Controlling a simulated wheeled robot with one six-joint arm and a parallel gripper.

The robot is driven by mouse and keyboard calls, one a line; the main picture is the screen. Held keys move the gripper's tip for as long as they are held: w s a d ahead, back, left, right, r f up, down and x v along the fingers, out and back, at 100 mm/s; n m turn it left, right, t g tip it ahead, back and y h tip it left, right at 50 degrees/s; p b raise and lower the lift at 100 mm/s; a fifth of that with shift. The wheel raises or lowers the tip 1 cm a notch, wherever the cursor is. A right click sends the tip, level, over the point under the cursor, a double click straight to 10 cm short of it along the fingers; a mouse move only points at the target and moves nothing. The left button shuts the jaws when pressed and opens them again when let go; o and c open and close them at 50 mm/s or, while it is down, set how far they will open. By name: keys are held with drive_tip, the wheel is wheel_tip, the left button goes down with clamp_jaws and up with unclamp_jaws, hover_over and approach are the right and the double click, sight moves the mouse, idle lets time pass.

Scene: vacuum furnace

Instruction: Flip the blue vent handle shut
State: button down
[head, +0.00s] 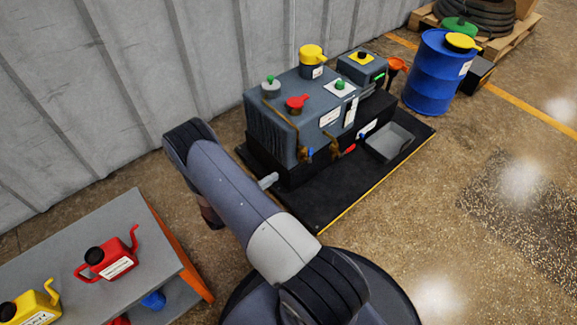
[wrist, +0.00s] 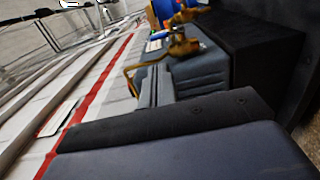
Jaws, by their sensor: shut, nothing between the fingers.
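In the wrist view, brass fittings (wrist: 182,42) show at the top; I cannot make out the handle for certain there.
A grey tray (head: 390,142) stands on the black platform (head: 325,193). A blue drum (head: 436,72) stands at back right. A bench (head: 130,235) with oil cans is at left. Floor right of the platform is clear.

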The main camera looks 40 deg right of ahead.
sight(310, 155)
drive_tip(key=w+d+b, duration=0.1)
drive_tip(key=d+b, duration=0.2)
drive_tip(key=d, duration=1)
drive_tip(key=shift+d, duration=0.25)
drive_tip(key=shift+r, duration=0.2)
